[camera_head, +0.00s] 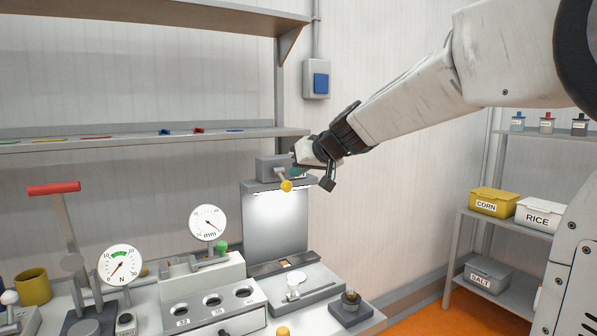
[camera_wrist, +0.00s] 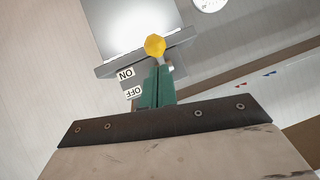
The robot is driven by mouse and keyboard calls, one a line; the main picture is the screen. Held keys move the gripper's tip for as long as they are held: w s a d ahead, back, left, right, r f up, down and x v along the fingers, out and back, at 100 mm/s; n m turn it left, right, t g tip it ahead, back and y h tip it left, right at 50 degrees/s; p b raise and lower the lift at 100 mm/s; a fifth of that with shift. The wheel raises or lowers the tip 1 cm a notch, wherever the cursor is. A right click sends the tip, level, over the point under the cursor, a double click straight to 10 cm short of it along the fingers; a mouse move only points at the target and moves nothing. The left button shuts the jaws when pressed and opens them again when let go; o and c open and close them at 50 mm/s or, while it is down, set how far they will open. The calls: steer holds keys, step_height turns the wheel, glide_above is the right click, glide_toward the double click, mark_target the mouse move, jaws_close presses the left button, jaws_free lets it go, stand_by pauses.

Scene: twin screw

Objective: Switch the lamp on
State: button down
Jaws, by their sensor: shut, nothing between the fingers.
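The lamp switch is a grey box (camera_head: 270,168) on top of an upright grey panel (camera_head: 275,228). Its lever ends in a yellow knob (camera_head: 286,186) and tilts down; the knob also shows in the wrist view (camera_wrist: 155,45). There the ON label (camera_wrist: 125,73) is nearer the knob than the OFF label (camera_wrist: 134,91), so the lever lies on the ON side. A bright glow lights the top of the panel. My gripper (camera_head: 296,172) is shut and empty, its green fingers (camera_wrist: 157,82) close by the lever. I cannot tell whether they touch it.
A blue wall button (camera_head: 321,82) is above my gripper. A shelf (camera_head: 150,141) runs along the wall at left. A rack with bins (camera_head: 494,203) stands at right.

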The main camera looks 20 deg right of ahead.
steer(key=s+d+r, duration=0.1)
steer(key=s+d, duration=0.2)
steer(key=s, duration=0.9)
steer(key=shift+s+r, duration=0.25)
steer(key=shift+r, duration=0.15)
steer(key=s+a+f+g+h, duration=0.1)
steer(key=s+a+f+g, duration=0.1)
steer(key=s+f, duration=0.4)
steer(key=s+a+f+g+h, duration=0.1)
steer(key=s+a+f+g, duration=0.2)
steer(key=s, duration=0.9)
steer(key=s+a+f+g, duration=0.2)
steer(key=s+f+g, duration=0.3)
steer(key=s+f, duration=0.4)
steer(key=shift+s+a+f+h, duration=0.2)
steer(key=shift+a+f+h, duration=0.05)
steer(key=shift+f+h, duration=0.15)
